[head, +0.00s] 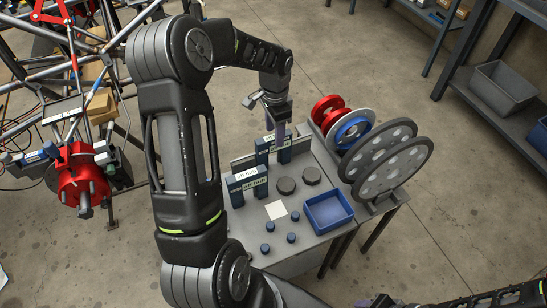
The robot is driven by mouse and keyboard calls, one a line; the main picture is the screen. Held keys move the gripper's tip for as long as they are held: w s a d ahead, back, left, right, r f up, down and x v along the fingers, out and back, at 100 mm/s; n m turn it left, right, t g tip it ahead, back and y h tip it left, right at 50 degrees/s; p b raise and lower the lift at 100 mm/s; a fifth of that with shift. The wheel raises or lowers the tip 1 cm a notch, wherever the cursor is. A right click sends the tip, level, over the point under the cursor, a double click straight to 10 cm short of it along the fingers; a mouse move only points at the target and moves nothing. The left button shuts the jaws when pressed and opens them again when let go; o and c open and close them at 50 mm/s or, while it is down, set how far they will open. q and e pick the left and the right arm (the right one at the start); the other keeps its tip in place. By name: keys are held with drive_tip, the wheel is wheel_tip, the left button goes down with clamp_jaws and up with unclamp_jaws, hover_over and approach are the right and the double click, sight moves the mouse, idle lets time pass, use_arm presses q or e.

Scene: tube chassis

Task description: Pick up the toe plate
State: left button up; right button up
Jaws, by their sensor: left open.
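My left gripper (279,128) points down over the back of the small grey table (238,222); its jaws are open, though the fingers are small and partly lost against the things behind. Below it, a grey upright plate (243,163), which looks like the toe plate, stands among dark blue blocks with pale labels. The blocks (247,184) hide part of it, and the label text is too small to read surely. I cannot tell whether the fingers touch the plate. Part of my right gripper (378,300) shows at the bottom edge, its jaws unclear.
Large slotted discs (395,168) and red and blue wheels (350,131) stand at right. A tube chassis (55,75) with a red hub (80,178) is at left.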

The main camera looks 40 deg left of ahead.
sight(274, 151)
use_arm(q)
drive_tip(key=shift+f, duration=0.35)
drive_tip(key=shift+f, duration=0.15)
drive_tip(key=shift+a+f+p, duration=0.15)
drive_tip(key=shift+f+p, duration=0.3)
drive_tip(key=shift+f, duration=2)
drive_tip(key=shift+f, duration=0.25)
drive_tip(key=shift+c, duration=0.6)
clamp_jaws()
